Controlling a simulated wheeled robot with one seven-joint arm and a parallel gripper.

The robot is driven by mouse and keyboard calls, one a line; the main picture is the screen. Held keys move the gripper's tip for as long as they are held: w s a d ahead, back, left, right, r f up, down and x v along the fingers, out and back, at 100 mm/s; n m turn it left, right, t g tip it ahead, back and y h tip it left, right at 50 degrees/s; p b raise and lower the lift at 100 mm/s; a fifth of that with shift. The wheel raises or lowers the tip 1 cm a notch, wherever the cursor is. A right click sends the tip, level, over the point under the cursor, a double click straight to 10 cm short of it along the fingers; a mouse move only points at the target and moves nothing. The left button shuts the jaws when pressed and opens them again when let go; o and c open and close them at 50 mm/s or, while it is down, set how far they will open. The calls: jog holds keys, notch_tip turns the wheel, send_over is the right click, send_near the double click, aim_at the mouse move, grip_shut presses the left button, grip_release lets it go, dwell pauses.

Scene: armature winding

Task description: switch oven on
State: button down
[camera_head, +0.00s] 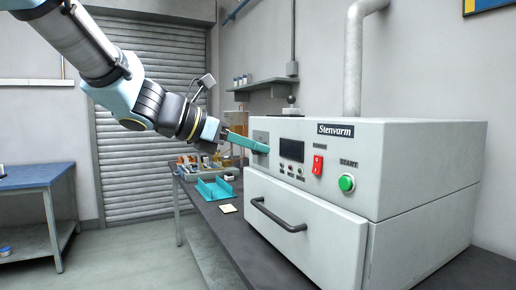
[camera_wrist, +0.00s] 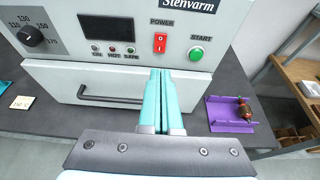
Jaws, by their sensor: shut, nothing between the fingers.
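The grey Stenvarm oven (camera_head: 430,165) stands on a dark bench, with its drawer front and handle closed. Its red POWER rocker switch (camera_head: 318,165) also shows in the wrist view (camera_wrist: 160,43), left of the round green START button (camera_head: 347,183), seen there too (camera_wrist: 196,54). The display (camera_head: 291,149) is dark, with three small lamps below it. My gripper (camera_head: 264,148) has its teal fingers shut and empty in front of the oven's panel. In the wrist view the fingertips (camera_wrist: 160,72) appear just below the POWER switch; contact cannot be told.
The temperature dial (camera_wrist: 33,36) is at the panel's left. A purple tray (camera_wrist: 232,126) holding an armature lies on the bench. A teal tray (camera_head: 214,190) and a pale note (camera_head: 227,208) lie left of the oven. A blue-topped table (camera_head: 30,175) stands far left.

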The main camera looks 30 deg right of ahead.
jog(key=y+b, duration=0.1)
jog(key=b, duration=0.1)
jog(key=y+b, duration=0.1)
jog(key=b, duration=0.2)
jog(key=shift+d+r+y+b, duration=0.3)
jog(key=shift+d+y, duration=0.1)
send_near(315, 174)
notch_tip(315, 174, down, 3)
jog(key=shift+s+d+f+p, duration=0.15)
jog(key=shift+d+p, duration=0.3)
jog(key=shift+d, duration=0.85)
jog(key=shift+s+d+f+p, duration=0.15)
jog(key=shift+d+p, duration=0.25)
jog(key=shift+d, duration=0.95)
jog(key=shift+w, duration=0.1)
